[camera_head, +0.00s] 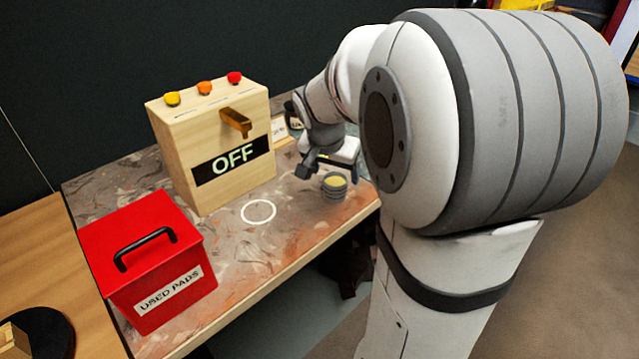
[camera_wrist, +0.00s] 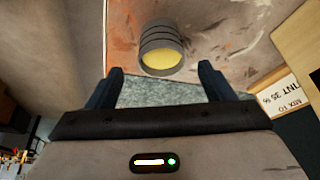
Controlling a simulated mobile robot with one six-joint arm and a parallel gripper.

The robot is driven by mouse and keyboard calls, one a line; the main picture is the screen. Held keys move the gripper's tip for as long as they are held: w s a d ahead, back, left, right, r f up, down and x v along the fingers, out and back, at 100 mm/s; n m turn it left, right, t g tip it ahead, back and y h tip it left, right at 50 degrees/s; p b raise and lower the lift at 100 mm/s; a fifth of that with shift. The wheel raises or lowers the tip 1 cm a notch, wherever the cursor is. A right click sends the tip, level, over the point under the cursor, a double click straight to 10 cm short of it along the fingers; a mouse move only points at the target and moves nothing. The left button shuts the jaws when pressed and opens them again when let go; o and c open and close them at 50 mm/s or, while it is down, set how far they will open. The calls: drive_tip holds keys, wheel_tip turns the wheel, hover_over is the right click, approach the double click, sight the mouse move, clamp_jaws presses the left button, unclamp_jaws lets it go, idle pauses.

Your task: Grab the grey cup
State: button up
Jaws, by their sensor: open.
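The grey cup (camera_head: 334,186) stands upright near the right front edge of the bench. It has ribbed sides and something yellow inside. In the wrist view the grey cup (camera_wrist: 161,50) is just beyond my fingertips, roughly centred between them. My gripper (camera_head: 318,170) is beside the cup, at its left and back in the head view. In the wrist view my gripper (camera_wrist: 160,72) has its two dark fingers spread apart with nothing between them. Whether a finger touches the cup I cannot tell.
A wooden box (camera_head: 212,145) with an OFF sign, a lever and coloured buttons stands at the back. A red bin (camera_head: 150,262) labelled USED PADS is at the left. A white ring (camera_head: 258,202) marks bare bench (camera_head: 300,225) left of the cup. A label (camera_wrist: 284,98) shows at right.

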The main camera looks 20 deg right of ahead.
sight(336, 182)
drive_tip(key=b+x, duration=0.1)
drive_tip(key=x, duration=0.5)
drive_tip(key=shift+w+f, duration=0.15)
drive_tip(key=shift+f, duration=0.1)
drive_tip(key=c, duration=1.1)
drive_tip(key=shift+r, duration=0.1)
drive_tip(key=shift+c, duration=0.2)
